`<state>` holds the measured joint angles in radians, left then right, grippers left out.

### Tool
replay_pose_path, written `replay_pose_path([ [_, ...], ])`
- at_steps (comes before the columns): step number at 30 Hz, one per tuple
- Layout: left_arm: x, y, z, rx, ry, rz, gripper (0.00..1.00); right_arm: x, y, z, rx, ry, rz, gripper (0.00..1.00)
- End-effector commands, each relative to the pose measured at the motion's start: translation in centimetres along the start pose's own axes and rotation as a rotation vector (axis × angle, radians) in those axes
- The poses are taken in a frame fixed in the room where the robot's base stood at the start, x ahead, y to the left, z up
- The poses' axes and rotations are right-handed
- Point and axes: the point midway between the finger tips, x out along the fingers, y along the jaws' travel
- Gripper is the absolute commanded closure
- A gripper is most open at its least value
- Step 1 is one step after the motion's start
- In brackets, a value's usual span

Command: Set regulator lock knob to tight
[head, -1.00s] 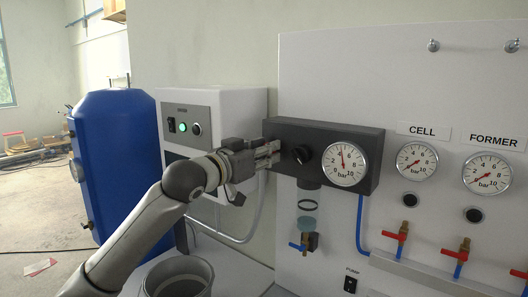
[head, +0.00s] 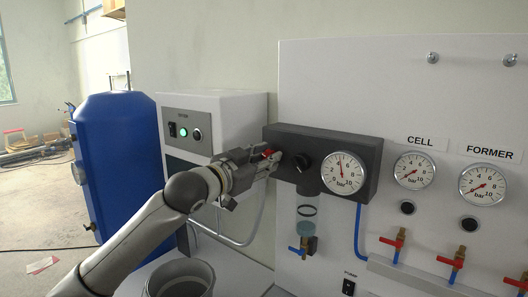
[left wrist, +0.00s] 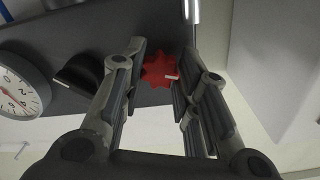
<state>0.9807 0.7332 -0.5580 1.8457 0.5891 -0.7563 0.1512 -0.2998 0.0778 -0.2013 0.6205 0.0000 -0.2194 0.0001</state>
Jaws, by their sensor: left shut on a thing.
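The regulator is a dark grey box (head: 335,153) on the white panel, with a black round knob (head: 303,162) and a large gauge (head: 343,172) on its front. The regulator lock knob is a red star-shaped knob (left wrist: 158,68) near the end of the box. It also shows as a small red patch in the head view (head: 268,153), partly hidden by my fingers. My left gripper (head: 272,162) is shut on the lock knob, with one finger on either side of it in the left wrist view (left wrist: 161,75). A small white mark shows on the knob. My right gripper is not in view.
A white control box (head: 222,112) with a lit green button stands behind my left gripper. A blue tank (head: 113,165) is to the left. A grey bucket (head: 180,278) is below my arm. Smaller gauges and red-handled valves (head: 392,240) are on the right.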

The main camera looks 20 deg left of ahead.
Motion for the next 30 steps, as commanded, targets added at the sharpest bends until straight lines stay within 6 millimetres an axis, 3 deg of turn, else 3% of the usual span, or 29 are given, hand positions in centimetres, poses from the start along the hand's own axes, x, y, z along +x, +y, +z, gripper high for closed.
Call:
replay_pose_path([
  [3, 0.0, -0.2, -0.3, 0.112, -0.004, 0.000, 0.95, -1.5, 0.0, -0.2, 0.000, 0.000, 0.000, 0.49],
  [30, 0.0, -0.2, -0.2, 0.951, -0.004, 0.002, 0.95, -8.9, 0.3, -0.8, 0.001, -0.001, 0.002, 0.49],
])
